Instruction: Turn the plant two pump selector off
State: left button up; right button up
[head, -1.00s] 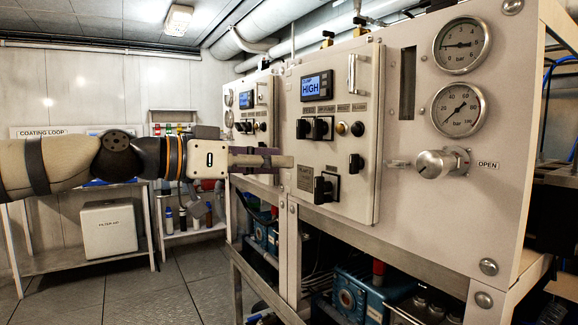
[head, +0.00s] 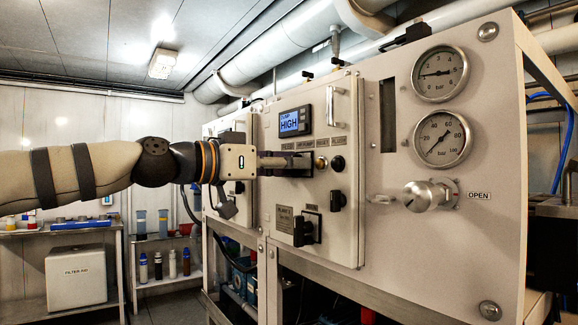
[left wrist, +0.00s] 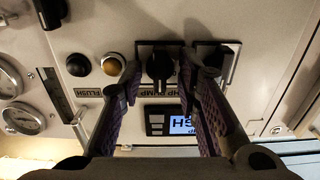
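In the left wrist view, turned upside down, my left gripper (left wrist: 166,72) is open. A black selector knob (left wrist: 160,68) labelled with what looks like HP PUMP stands between its fingertips. I cannot tell whether they touch it. A second black selector (left wrist: 213,54) is partly hidden behind the right-hand finger. My right gripper is not in view.
Amber (left wrist: 112,64) and black (left wrist: 78,65) buttons sit beside the selectors. Lower on the panel are a black rotary switch (head: 306,229) and a small knob (head: 337,200). Two gauges (head: 440,73) and a valve knob (head: 428,195) are at right. A second panel stands behind my gripper.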

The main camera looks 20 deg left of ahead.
pick_arm(q)
jog(key=shift+c, duration=0.2)
jog(key=shift+s, duration=0.1)
grip_shut()
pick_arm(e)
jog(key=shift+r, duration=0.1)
pick_arm(q)
jog(key=shift+f+n+p, duration=0.2)
jog(key=shift+n+p, duration=1.55)
jog(key=shift+n, duration=4.05)
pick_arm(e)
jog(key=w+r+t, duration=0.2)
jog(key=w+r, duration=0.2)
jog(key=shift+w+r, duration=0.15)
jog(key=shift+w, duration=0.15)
pick_arm(q)
jog(key=shift+n, duration=0.3)
